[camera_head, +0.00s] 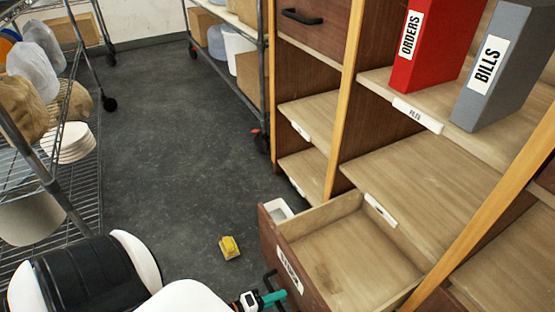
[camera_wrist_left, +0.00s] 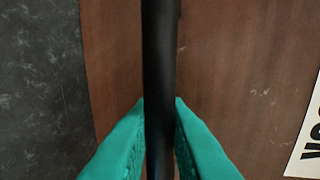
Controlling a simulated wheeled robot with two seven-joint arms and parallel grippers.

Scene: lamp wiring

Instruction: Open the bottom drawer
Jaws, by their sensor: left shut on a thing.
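The bottom drawer (camera_head: 350,252) is pulled out from the wooden shelf unit, and its pale wooden inside shows, with no objects in it. Its dark brown front (camera_head: 290,262) carries a white label. The black bar handle (camera_head: 270,280) is on that front. My left gripper (camera_head: 272,297), with green fingers, is at the handle at the bottom of the head view. In the left wrist view the black handle (camera_wrist_left: 160,70) runs between the two green fingers (camera_wrist_left: 160,135), which are shut on it. My right gripper is not in view.
A small yellow object (camera_head: 229,246) lies on the grey floor left of the drawer. Wire racks (camera_head: 75,170) stand at the left. Red and grey binders (camera_head: 490,75) stand on a shelf above. The middle floor is clear.

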